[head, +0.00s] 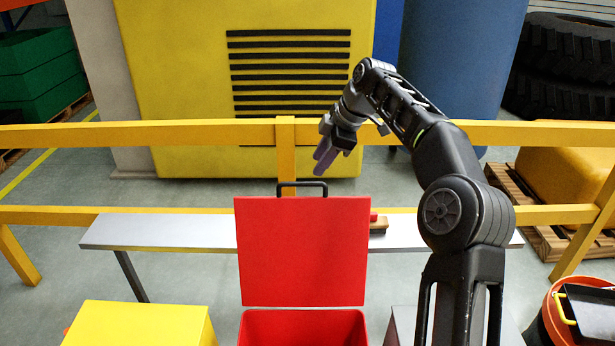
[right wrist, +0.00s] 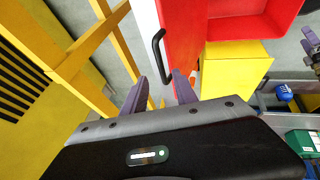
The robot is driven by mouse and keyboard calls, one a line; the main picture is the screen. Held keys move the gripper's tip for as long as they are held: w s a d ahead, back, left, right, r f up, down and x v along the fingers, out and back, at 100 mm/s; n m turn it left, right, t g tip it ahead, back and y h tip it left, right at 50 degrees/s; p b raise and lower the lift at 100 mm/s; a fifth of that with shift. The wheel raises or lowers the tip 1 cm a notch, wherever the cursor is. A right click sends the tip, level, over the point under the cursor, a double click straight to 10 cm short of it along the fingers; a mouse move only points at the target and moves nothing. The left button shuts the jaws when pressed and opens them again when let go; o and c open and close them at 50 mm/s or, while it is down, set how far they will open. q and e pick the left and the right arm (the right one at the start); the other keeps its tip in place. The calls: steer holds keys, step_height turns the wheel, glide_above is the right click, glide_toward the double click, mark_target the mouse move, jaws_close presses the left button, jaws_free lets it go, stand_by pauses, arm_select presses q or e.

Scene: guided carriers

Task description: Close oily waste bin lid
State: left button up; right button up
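The red oily waste bin (head: 300,318) is at the bottom middle of the head view, its opening showing. Its red lid (head: 302,252) stands open and upright, with a black bar handle (head: 302,185) on its top edge. In the right wrist view the lid (right wrist: 184,30), handle (right wrist: 156,52) and bin (right wrist: 245,22) show ahead of the fingers. My right gripper (head: 322,163) is open and empty, just above and right of the handle, seemingly not touching it. A mechanical part with purplish pieces (right wrist: 312,42), perhaps my left gripper, is cut off at the right wrist view's edge.
A yellow railing (head: 180,134) and a grey bench (head: 160,231) stand behind the lid. A yellow box (head: 140,324) is left of the bin. An orange-rimmed bucket (head: 560,315) holding a dark tray is at the bottom right.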

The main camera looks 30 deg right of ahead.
mark_target(306, 183)
steer(key=p+x, duration=0.1)
steer(key=x, duration=0.6)
steer(key=shift+w+f, duration=0.1)
steer(key=shift+f, duration=0.1)
jaws_close()
stand_by(1.2)
